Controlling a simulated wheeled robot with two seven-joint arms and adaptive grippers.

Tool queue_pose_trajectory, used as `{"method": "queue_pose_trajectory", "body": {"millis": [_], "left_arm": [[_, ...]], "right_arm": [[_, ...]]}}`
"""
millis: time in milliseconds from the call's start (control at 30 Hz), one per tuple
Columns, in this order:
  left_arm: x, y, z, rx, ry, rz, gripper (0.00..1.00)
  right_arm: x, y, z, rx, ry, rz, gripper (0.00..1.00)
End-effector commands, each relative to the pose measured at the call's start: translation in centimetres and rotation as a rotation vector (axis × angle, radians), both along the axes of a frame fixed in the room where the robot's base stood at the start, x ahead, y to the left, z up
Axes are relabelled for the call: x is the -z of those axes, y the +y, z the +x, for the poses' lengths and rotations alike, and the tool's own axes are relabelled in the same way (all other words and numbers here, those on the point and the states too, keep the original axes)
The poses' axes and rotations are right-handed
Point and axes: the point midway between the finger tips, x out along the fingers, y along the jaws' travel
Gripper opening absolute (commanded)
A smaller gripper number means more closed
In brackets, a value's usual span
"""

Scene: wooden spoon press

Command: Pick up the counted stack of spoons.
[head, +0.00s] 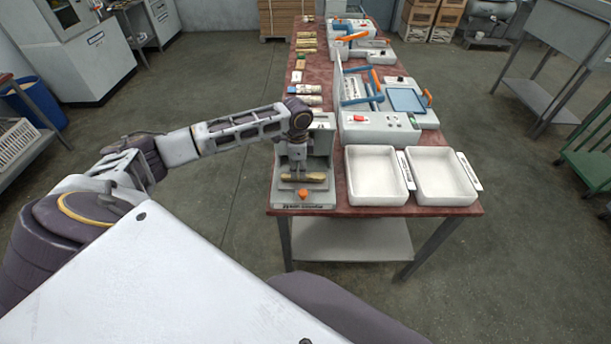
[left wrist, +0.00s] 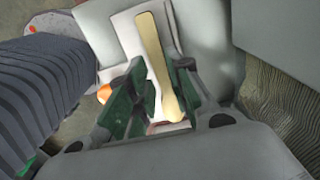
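The stack of wooden spoons (head: 303,177) lies crosswise in the grey counter unit (head: 325,150) at the near left corner of the table. In the left wrist view the stack (left wrist: 153,50) shows as a pale wooden strip. My left gripper (head: 303,165) points down at the stack from above. In the left wrist view its green-padded fingers (left wrist: 160,75) stand on either side of the stack, with a gap on the left side; it looks open. The right finger looks close to the wood; contact cannot be told. My right gripper is not in view.
An orange knob (head: 303,194) is on the front of the unit. Two empty white trays (head: 349,185) (head: 469,200) stand to its right. A white press machine (head: 375,128) with a blue handle is behind. Several small spoon bundles (head: 306,100) line the table's left edge.

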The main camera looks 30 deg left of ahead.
Motion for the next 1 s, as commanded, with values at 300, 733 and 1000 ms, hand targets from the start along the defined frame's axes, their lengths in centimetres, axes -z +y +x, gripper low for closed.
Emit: {"method": "queue_pose_trajectory", "body": {"millis": [300, 733, 1000], "left_arm": [[2.3, 0.0, 0.0, 0.001, 0.000, 0.001, 0.21], [2.4, 0.0, 0.0, 0.001, -0.001, 0.001, 0.21], [2.3, 0.0, 0.0, 0.001, -0.001, 0.001, 0.00]], "right_arm": [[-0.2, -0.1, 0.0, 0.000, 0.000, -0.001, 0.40], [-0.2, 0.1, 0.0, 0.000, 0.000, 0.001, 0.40], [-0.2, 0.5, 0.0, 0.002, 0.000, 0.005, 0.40]]}}
